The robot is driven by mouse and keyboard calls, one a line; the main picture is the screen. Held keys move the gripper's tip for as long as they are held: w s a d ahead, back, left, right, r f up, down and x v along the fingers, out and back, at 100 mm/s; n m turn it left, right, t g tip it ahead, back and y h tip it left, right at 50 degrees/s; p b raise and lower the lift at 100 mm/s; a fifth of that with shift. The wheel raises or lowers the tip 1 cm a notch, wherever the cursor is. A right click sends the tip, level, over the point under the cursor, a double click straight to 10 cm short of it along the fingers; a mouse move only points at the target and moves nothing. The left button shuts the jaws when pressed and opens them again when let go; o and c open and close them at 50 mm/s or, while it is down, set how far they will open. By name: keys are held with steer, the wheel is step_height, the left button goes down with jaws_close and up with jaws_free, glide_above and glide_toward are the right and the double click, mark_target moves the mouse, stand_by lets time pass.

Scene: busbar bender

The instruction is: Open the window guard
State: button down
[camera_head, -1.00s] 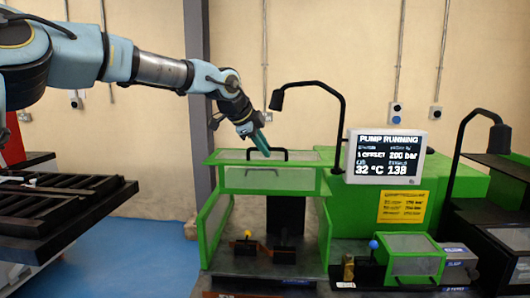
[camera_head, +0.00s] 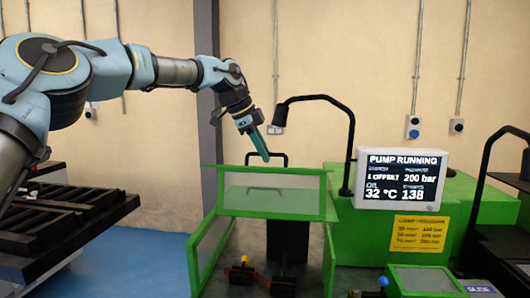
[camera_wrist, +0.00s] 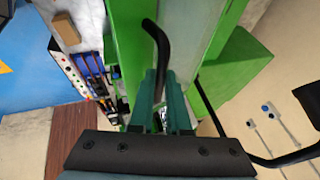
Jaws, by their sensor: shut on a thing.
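The window guard (camera_head: 235,208) is a green-framed clear panel at the top front of the green machine in the head view. Its black bar handle (camera_head: 284,156) stands along the guard's upper edge. My gripper (camera_head: 265,157), with teal fingers, reaches down from the upper left and is shut on the handle. In the wrist view the fingers (camera_wrist: 161,85) close around the black handle (camera_wrist: 152,28), with the green frame (camera_wrist: 126,45) behind. The handle part between the fingertips is hidden. The panel faces the head camera, seemingly tilted up; its exact angle is unclear.
A pump display (camera_head: 402,178) reading "PUMP RUNNING" stands right of the guard. A curved black lamp arm (camera_head: 350,128) rises between them. A small green guard (camera_head: 425,280) sits lower right. A black rack (camera_head: 60,222) stands at left. Space above the guard is mostly clear.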

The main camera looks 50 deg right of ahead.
steer(key=shift+f, duration=0.2)
steer(key=c, duration=0.9)
jaws_free()
steer(key=shift+r, duration=0.1)
steer(key=b+v, duration=0.2)
steer(key=v, duration=0.8)
steer(key=shift+w+a+r+b, duration=0.1)
steer(key=shift+a+r+b, duration=0.05)
steer(key=shift+r+b, duration=0.2)
